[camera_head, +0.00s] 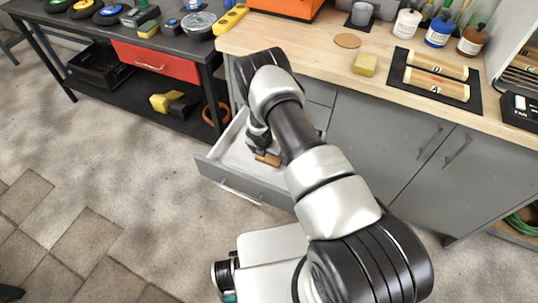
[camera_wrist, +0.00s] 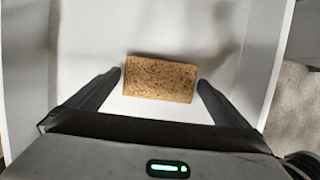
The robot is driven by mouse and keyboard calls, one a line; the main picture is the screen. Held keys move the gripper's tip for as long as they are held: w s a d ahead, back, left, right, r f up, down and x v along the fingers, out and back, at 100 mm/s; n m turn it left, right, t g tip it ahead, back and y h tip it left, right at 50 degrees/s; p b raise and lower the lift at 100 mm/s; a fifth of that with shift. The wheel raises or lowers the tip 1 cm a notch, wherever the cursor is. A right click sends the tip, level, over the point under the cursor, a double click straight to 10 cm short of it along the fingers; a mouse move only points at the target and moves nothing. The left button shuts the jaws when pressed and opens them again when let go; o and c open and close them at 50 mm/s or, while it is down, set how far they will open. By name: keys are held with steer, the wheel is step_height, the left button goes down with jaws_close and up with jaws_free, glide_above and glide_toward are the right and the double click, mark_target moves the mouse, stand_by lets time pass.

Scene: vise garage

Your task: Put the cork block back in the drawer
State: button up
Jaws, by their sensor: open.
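The cork block (camera_wrist: 160,79) is a brown, speckled rectangle between my gripper's fingers in the wrist view. It lies over the white floor of the drawer (camera_wrist: 165,28). The head view shows the cork block (camera_head: 268,159) low inside the pulled-out grey drawer (camera_head: 235,185), partly hidden by my arm. My gripper (camera_wrist: 162,83) is open, with a finger on either side of the block. A thin gap shows at the right finger; the left fingertip is very close to the block. The wrist view does not clearly show whether the block rests on the drawer floor.
The drawer's white side walls stand close around my gripper. The wooden worktop (camera_head: 300,42) above holds a yellow sponge (camera_head: 365,63), a round cork coaster (camera_head: 347,41) and a black tray (camera_head: 398,72) with wooden blocks. A red drawer (camera_head: 157,62) is at the left bench.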

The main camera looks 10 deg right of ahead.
steer(key=s+d+r+m+p, duration=0.15)
steer(key=r+m, duration=0.35)
steer(key=r, duration=1)
steer(key=s+r+m+t, duration=0.1)
steer(key=s+r+m, duration=0.25)
steer(key=r, duration=1.25)
steer(key=s+d+r+m+p, duration=0.1)
steer(key=r+m, duration=0.5)
steer(key=r, duration=0.9)
steer(key=s+r+m+t, duration=0.1)
steer(key=s+r+m, duration=0.6)
steer(key=s+r, duration=0.4)
steer(key=s+a+r+m+y, duration=0.1)
steer(key=s+r+m, duration=0.1)
steer(key=s, duration=0.5)
steer(key=s+r+m+y, duration=0.1)
steer(key=s+r+m, duration=0.1)
steer(key=s+m, duration=0.3)
steer(key=s, duration=0.2)
steer(key=shift+s+a+t, duration=0.3)
steer(key=shift+a+t, duration=0.1)
steer(key=shift+r, duration=0.1)
steer(key=shift+c, duration=0.4)
